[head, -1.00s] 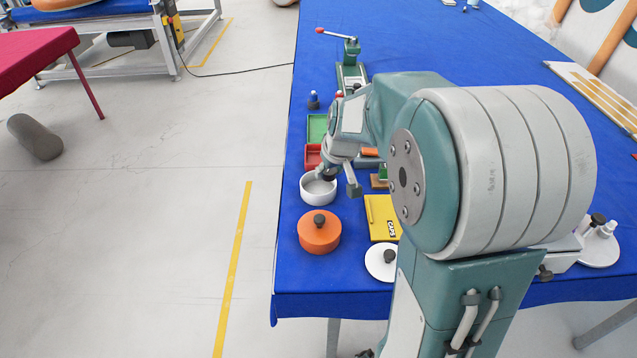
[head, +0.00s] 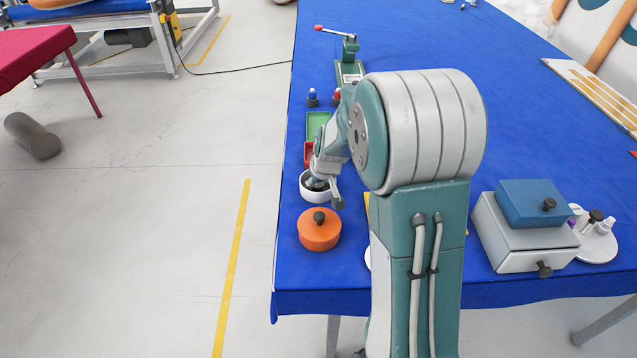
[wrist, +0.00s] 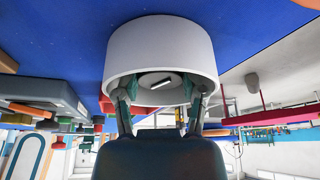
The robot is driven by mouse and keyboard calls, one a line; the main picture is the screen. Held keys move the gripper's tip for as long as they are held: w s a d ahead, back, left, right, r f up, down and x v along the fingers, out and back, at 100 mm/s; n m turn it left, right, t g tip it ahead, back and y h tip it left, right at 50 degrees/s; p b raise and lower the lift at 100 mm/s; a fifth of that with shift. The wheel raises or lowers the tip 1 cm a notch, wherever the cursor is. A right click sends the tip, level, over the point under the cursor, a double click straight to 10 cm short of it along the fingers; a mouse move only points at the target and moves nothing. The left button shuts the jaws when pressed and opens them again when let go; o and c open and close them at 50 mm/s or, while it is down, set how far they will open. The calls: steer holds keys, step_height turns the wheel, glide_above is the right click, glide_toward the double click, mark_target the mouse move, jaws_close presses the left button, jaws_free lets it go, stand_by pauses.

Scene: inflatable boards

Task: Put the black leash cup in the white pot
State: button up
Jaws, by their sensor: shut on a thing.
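The white pot (head: 322,194) stands on the blue table by its left edge. It fills the upper middle of the wrist view (wrist: 160,45), which shows the scene upside down. My gripper (head: 316,182) points down into the pot's opening. Its two fingers (wrist: 161,90) reach inside the rim. Between them is the black leash cup (wrist: 153,79), a dark round piece with a pale bar across it. My gripper is shut on it. In the head view only a dark bit shows inside the pot. I cannot tell whether the cup touches the pot's floor.
An orange lidded pot (head: 319,232) stands just in front of the white pot. Red (head: 308,155) and green (head: 317,126) trays lie behind it. A grey box with a blue drawer box (head: 532,203) stands at the right. The table's left edge is close.

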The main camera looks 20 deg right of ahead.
steer(key=o, duration=0.6)
steer(key=shift+c, duration=0.2)
steer(key=v, duration=1.2)
steer(key=s+a+r, duration=0.2)
steer(key=s+a, duration=0.1)
steer(key=s, duration=0.4)
steer(key=s+a+r, duration=0.2)
steer(key=s+a, duration=0.2)
steer(key=s, duration=0.4)
steer(key=s+a+r+t, duration=0.1)
steer(key=s+a+r, duration=0.1)
steer(key=s, duration=0.6)
steer(key=shift+a+r, duration=0.3)
steer(key=shift+a, duration=0.6)
